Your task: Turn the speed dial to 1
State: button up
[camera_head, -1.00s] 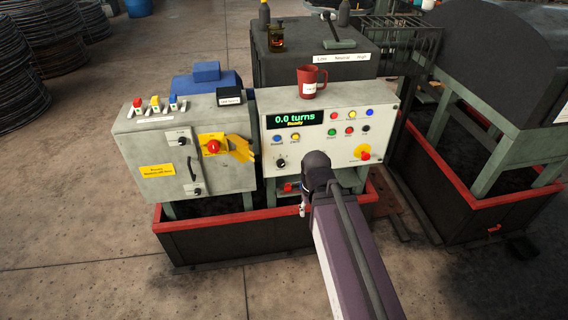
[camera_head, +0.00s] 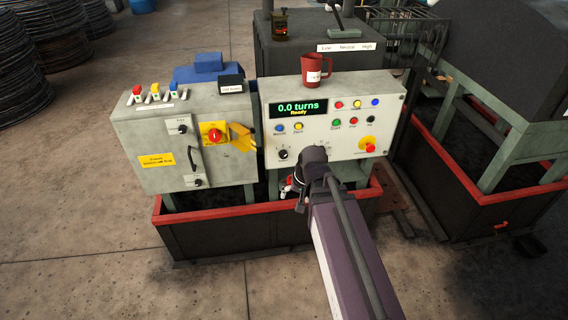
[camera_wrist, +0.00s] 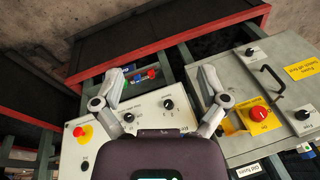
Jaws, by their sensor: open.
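The control panel (camera_head: 380,110) is a pale box with a display reading "0.0 turns" and "Ready". A black dial (camera_head: 283,154) sits at its lower left; it also shows in the wrist view (camera_wrist: 168,104). A second black dial (camera_wrist: 129,117) is beside it in the wrist view; my arm hides it in the head view. Dial labels are too small to read, so I cannot tell which is the speed dial. My gripper (camera_wrist: 160,83) is open and empty, its fingers spread on either side of the dials. Contact with the panel cannot be told.
A red mug (camera_head: 316,70) stands on the panel's top. A red emergency button (camera_head: 369,147) is at its right. The grey cabinet (camera_head: 150,130) on the left has a red rotary switch (camera_head: 214,135). A red-rimmed tray (camera_head: 215,215) lies below.

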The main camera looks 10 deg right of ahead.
jog(key=w+a+f+m+t+y+b, duration=0.35)
jog(key=w+f+m+b, duration=0.2)
jog(key=w+b, duration=0.25)
jog(key=m+t+h+b, duration=0.5)
jog(key=m+t+b, duration=0.8)
jog(key=m+b, duration=1.6)
send_near(284, 157)
jog(key=s+p, duration=0.1)
jog(key=s, duration=0.3)
jog(key=shift+w+d+r+m+g+y, duration=0.25)
jog(key=shift+w, duration=0.15)
jog(key=w, duration=0.9)
jog(key=w+a, duration=0.1)
jog(key=w, duration=0.3)
jog(key=shift+w, duration=0.25)
